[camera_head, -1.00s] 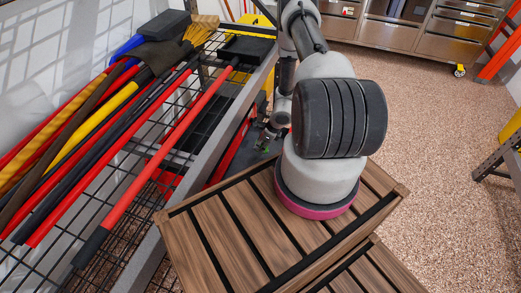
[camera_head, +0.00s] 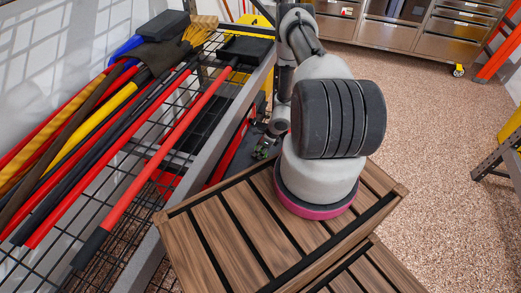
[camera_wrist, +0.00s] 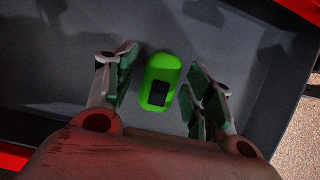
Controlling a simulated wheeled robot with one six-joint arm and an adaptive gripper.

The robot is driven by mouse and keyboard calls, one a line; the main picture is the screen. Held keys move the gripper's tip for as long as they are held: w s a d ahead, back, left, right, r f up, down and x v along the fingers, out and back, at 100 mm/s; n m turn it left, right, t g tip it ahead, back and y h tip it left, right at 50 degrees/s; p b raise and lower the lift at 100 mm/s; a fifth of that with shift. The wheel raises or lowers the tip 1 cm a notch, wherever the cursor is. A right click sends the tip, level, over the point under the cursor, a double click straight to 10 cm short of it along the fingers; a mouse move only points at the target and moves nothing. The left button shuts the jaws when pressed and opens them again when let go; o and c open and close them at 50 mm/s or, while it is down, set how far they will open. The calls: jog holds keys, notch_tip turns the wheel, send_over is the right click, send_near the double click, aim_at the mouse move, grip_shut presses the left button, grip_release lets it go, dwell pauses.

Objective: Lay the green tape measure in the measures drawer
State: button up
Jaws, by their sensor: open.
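The green tape measure (camera_wrist: 160,80), with a dark patch on one face, lies on the grey floor of a red-edged container (camera_wrist: 70,65) in the wrist view. My gripper (camera_wrist: 163,72) is open, with one finger to each side of the tape measure. Gaps show on both sides, so it is not held. In the head view my gripper (camera_head: 262,150) is small, low beside the rack and partly hidden by my arm. The tape measure cannot be made out there. I cannot tell which drawer is the measures drawer.
A wire rack (camera_head: 150,170) with red, yellow and black long-handled tools stands at the left. A steel toolchest (camera_head: 395,36) with several drawers stands at the back. Slatted wood (camera_head: 230,225) is in the foreground. The speckled floor (camera_head: 430,150) at the right is open.

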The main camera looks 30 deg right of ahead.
jog(key=v, duration=1.2)
jog(key=shift+r, duration=0.1)
